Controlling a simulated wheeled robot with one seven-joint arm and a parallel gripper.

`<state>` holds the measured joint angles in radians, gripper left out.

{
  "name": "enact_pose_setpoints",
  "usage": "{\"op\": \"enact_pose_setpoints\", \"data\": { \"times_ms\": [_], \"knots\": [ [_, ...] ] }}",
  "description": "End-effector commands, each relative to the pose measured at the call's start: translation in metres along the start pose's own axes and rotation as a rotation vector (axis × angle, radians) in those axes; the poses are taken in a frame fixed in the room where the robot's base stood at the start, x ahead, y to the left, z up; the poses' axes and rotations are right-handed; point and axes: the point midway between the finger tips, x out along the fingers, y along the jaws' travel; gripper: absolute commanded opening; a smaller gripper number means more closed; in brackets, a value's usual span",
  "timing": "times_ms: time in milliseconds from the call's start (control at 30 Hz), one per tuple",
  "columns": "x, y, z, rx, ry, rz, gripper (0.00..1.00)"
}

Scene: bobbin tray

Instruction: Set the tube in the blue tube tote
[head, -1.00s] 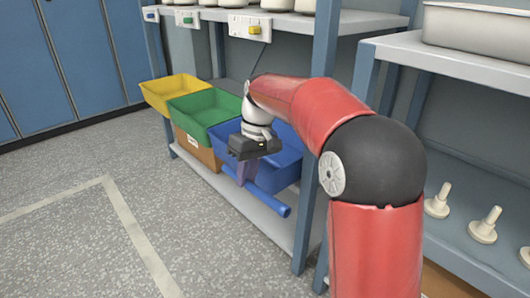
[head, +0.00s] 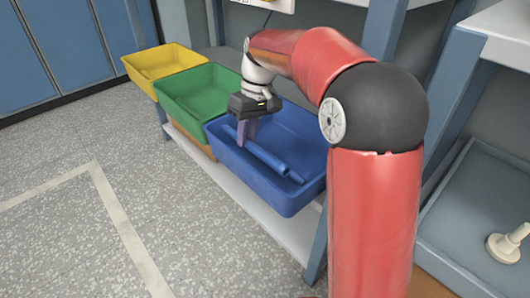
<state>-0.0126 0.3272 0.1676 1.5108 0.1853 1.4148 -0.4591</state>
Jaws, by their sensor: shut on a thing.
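The blue tube (head: 266,158) is held in my gripper (head: 247,138), whose fingers point down and close around it near its left part. The tube lies at a slant, its right end lower in the picture. The blue tube tote (head: 257,193) is an open bin on the low shelf, and the tube appears over or within its opening. I cannot tell whether the tube touches the tote's floor. The fingertips are partly hidden by the tube.
A green tote (head: 197,94) and a yellow tote (head: 162,62) stand in a row to the left of the blue one. A blue rack post (head: 318,245) stands close at the tote's right. The grey floor (head: 60,220) in front is clear.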

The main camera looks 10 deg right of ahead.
Motion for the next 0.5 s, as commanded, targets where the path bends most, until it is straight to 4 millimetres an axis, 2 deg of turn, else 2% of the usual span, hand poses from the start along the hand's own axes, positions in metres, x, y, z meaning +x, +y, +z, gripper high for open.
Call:
{"op": "enact_pose_setpoints", "data": {
  "times_ms": [33, 133, 367, 500],
  "knots": [
    [0.014, 0.003, 0.001, 0.001, -0.003, -0.002, 0.0],
    [0.032, 0.008, 0.001, 0.001, -0.003, -0.002, 0.0],
    [0.051, 0.013, 0.0, 0.0, -0.001, -0.001, 0.0],
    [0.069, 0.018, 0.001, 0.0, -0.002, -0.001, 0.0]
  ]
}}
